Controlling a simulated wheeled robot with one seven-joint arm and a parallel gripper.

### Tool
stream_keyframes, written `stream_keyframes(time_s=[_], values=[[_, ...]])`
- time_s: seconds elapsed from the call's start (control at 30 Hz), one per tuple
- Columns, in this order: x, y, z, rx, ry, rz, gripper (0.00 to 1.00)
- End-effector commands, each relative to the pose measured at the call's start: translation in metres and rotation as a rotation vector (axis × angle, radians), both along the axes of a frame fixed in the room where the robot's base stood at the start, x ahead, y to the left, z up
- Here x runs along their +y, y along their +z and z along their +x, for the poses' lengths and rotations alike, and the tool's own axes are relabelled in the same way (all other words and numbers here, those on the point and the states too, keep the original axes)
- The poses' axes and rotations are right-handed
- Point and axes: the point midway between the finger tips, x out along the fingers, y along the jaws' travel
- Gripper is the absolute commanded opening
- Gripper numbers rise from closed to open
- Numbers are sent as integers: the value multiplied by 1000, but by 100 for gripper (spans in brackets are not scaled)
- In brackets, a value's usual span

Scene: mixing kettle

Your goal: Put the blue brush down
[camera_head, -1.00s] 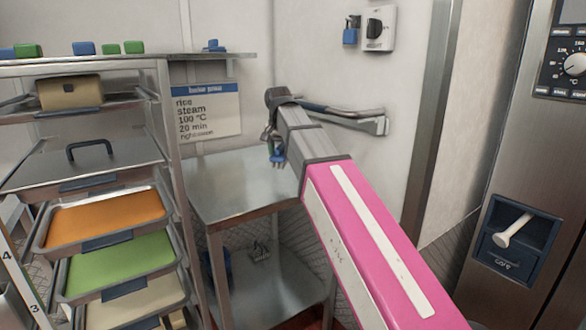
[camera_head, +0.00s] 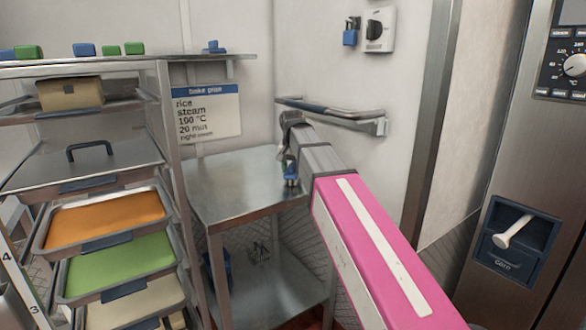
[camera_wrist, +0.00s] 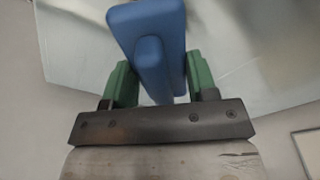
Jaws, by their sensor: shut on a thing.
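The blue brush (camera_wrist: 150,45) fills the top middle of the wrist view. My gripper (camera_wrist: 158,80), with green fingers, is shut on it, one finger on each side. In the head view, a small blue part of the brush (camera_head: 291,172) shows at the end of my arm, in front of the steel side table (camera_head: 235,180). The pale table top also lies behind the brush in the wrist view (camera_wrist: 75,50). I cannot tell whether the brush touches the table. The arm hides much of the gripper in the head view.
A tray rack (camera_head: 165,150) stands left of the table, with small blue and green blocks on top. A wall rail (camera_head: 340,112) runs behind my arm. A steel oven (camera_head: 530,150) stands at the right. The left part of the table top is clear.

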Motion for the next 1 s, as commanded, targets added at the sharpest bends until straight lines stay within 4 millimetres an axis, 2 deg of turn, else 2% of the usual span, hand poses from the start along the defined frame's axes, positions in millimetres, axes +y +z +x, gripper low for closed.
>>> stream_keyframes(time_s=[0.2, 0.23, 0.3, 0.67, 0.77, 1.0], values=[[0, -3, 0, 1, 0, 0, 34], [0, -3, 0, 1, 0, 0, 56], [0, -3, 0, 0, 0, 0, 78], [0, 1, 0, 0, 0, 0, 78], [0, 10, 0, -2, 0, 1, 78], [1, 44, -4, -1, 0, 0, 78]])
